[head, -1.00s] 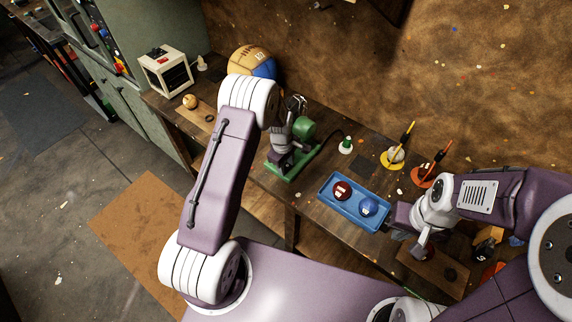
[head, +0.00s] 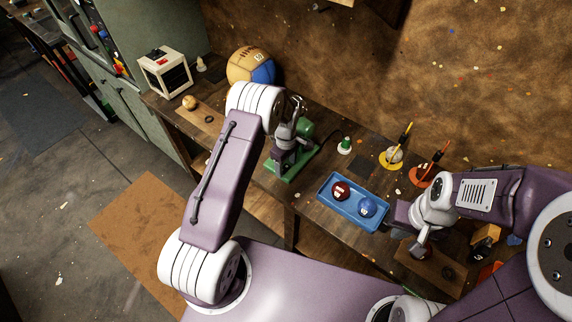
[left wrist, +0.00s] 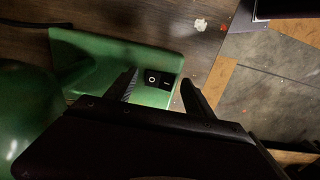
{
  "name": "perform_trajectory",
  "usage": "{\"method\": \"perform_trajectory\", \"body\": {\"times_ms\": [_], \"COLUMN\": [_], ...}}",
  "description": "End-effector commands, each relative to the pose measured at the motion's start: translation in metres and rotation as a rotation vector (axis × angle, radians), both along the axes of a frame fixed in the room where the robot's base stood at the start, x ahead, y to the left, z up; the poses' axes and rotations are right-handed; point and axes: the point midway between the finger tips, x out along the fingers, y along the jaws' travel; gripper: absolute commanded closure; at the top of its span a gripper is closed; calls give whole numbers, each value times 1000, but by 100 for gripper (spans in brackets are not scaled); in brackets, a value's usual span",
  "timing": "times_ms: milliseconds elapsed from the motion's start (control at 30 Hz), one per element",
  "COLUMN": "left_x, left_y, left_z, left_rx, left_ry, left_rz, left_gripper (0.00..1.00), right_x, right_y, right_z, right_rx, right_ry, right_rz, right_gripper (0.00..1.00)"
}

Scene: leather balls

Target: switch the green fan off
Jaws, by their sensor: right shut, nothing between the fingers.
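The green fan (head: 304,146) stands on the workbench, partly hidden behind my left arm. Its green base shows in the left wrist view (left wrist: 90,52), with a black rocker switch (left wrist: 158,80) marked with a circle and a line. My left gripper (left wrist: 160,92) is open and empty, its two fingers apart on either side of the switch in that view; I cannot tell whether they touch it. In the head view my left gripper (head: 283,160) is over the fan's base. My right gripper (head: 390,228) is shut and empty, by the blue tray's right end.
A blue tray (head: 325,197) holds a dark red ball (head: 341,190) and a blue ball (head: 366,207). A green-based stand (head: 345,146), a yellow holder (head: 391,160) and an orange holder (head: 422,177) stand behind it. A large tan and blue ball (head: 250,66) and a white box (head: 165,72) are further left.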

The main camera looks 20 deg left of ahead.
Motion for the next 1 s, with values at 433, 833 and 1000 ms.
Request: {"method": "perform_trajectory", "body": {"times_ms": [433,833,1000], "left_x": [1,0,0], "left_y": [0,0,0], "left_z": [64,91,91], "left_rx": [0,0,0], "left_ry": [-5,1,1], "left_rz": [0,0,0], "left_gripper": [38,38,38], "right_x": [0,0,0], "right_y": [0,0,0], "right_z": [-19,-21,-21], "right_rx": [0,0,0], "right_ry": [0,0,0], "right_rz": [0,0,0], "right_gripper": [100,100,100]}}
